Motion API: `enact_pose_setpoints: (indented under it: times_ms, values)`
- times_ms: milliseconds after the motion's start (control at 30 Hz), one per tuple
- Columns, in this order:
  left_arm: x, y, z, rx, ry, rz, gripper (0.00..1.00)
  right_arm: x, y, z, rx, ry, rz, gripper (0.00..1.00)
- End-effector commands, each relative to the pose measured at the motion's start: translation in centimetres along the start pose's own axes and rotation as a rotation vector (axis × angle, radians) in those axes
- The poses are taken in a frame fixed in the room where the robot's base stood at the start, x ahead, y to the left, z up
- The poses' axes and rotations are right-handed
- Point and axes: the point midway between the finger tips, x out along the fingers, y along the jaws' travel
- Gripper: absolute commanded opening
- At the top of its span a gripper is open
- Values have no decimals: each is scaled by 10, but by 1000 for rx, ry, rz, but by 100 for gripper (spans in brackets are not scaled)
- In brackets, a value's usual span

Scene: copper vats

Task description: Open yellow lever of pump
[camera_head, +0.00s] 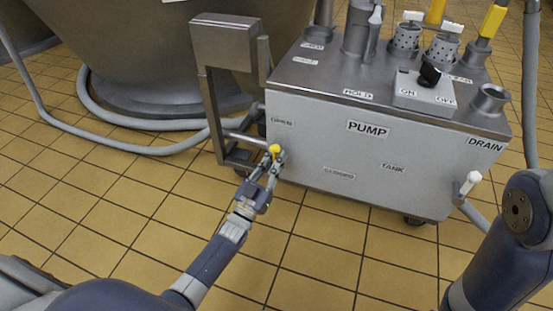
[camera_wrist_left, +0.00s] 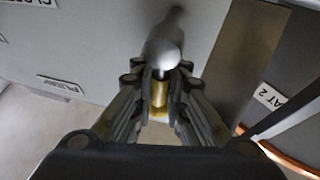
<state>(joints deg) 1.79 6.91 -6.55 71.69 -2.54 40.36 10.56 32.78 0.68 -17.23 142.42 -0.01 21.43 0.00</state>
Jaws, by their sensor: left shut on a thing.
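The grey pump box (camera_head: 330,150) has a yellow-ended lever (camera_head: 275,149) at the lower left of its front, between the OPEN label (camera_head: 281,122) and the CLOSED label (camera_head: 339,173). My left gripper (camera_head: 271,160) is shut on the lever at its yellow end. In the left wrist view the yellow part of the lever (camera_wrist_left: 160,93) lies between the fingers of my left gripper (camera_wrist_left: 160,82), with a rounded metal part (camera_wrist_left: 164,47) beyond it. Part of the yellow end is hidden by the fingers. My right gripper is out of view.
A metal frame (camera_head: 212,115) stands at the box's left side. A white-handled drain valve (camera_head: 469,183) sticks out at the lower right. A large vat (camera_head: 150,45) and grey hoses (camera_head: 120,121) are behind left. Tiled floor in front is clear.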

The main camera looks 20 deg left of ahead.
Motion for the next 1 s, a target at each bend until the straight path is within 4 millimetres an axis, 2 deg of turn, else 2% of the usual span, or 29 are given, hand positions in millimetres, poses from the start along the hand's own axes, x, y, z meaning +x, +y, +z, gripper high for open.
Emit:
enact_pose_setpoints:
  times_ms: [433, 467, 533, 867, 1000]
  values:
    - [0, -2, 1, -14, 0, -8, 0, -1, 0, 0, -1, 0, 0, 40]
    - [0, -2, 1, -14, 0, -8, 17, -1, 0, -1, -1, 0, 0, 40]
    - [0, -2, 1, -13, 0, -7, 33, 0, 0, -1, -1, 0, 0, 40]
    - [0, -1, 0, -10, 1, -5, 34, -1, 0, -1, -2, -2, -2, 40]
    - [2, -1, -6, -10, 1, -4, 34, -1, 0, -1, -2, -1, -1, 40]
